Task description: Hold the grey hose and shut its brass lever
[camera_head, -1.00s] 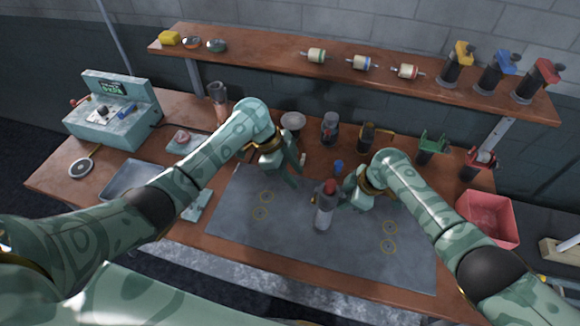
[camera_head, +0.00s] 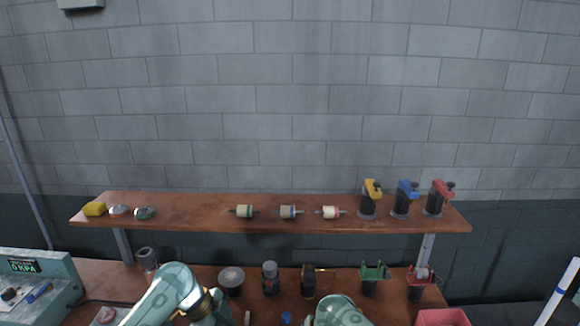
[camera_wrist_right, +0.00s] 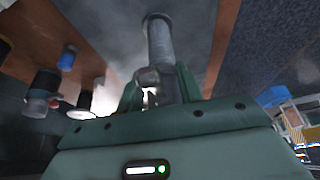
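A grey, tube-like piece (camera_wrist_right: 158,45) stands out between the green fingers of my right gripper (camera_wrist_right: 158,92) in the right wrist view; I cannot tell whether the fingers press on it. The head view cuts my right arm off at the bottom edge, hiding that gripper. My left gripper (camera_head: 218,308) shows only at its base there, its fingers cut off by the bottom edge. A dark fitting (camera_head: 308,284) with a thin brass lever (camera_head: 321,270) pointing right stands at the back of the bench. No grey hose is clearly identifiable in the head view.
A wooden shelf (camera_head: 290,222) holds several spools and three dark clamps with yellow, blue and red tops. On the bench behind my arms stand a round-topped piece (camera_head: 231,279), a dark cylinder (camera_head: 270,278) and a green-topped piece (camera_head: 375,274). A red bin (camera_head: 442,317) is right.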

